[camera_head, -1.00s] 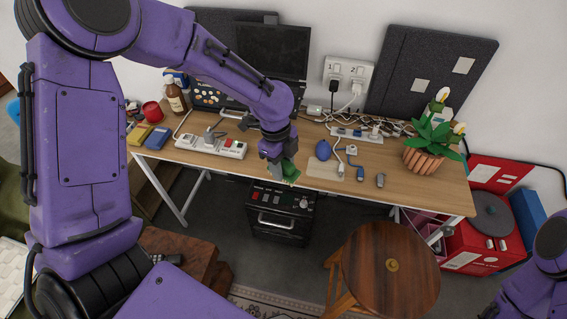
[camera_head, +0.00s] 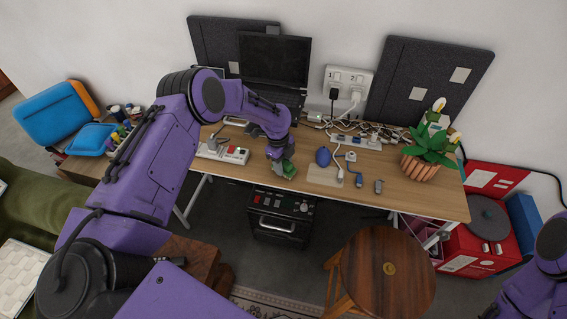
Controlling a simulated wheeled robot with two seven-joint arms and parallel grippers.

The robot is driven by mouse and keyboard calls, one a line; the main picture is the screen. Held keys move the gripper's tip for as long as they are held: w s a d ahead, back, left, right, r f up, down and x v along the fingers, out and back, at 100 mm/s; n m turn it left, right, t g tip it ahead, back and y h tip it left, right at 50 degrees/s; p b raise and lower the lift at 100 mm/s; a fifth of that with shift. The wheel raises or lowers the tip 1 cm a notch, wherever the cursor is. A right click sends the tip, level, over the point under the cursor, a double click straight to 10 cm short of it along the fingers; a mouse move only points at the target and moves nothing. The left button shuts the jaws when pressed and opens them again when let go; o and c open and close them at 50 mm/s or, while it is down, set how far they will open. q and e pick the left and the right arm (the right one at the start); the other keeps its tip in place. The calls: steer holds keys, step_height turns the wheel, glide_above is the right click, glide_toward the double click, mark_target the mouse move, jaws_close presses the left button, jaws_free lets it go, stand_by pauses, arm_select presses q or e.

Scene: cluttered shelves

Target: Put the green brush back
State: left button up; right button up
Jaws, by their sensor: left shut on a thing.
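My left gripper (camera_head: 281,158) is shut on a small green thing (camera_head: 288,169), which looks like the green brush. It is just over the front edge of the wooden desk (camera_head: 420,198), in the middle of the view. Most of the brush is hidden by the fingers, and I cannot tell whether it touches the desk. Part of my right arm shows at the lower right; its gripper is out of view.
A white power strip (camera_head: 232,155) lies left of the gripper. A blue bulb-shaped thing (camera_head: 323,157) and a small board (camera_head: 322,177) lie to the right. A laptop (camera_head: 274,62), cables and a potted plant (camera_head: 432,146) stand behind. A stool (camera_head: 388,285) stands in front.

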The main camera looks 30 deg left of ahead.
arm_select(q)
steer(key=shift+f+b, duration=0.2)
steer(key=shift+b, duration=0.1)
steer(key=o, duration=1.1)
steer(key=shift+r, duration=0.1)
steer(key=shift+r+p, duration=0.25)
steer(key=shift+p, duration=0.1)
steer(key=r, duration=0.4)
steer(key=a+r+b, duration=0.1)
steer(key=r, duration=0.2)
steer(key=r+b, duration=0.1)
steer(key=r, duration=0.3)
steer(key=shift+w+a+r, duration=0.1)
steer(key=shift+a+r, duration=0.25)
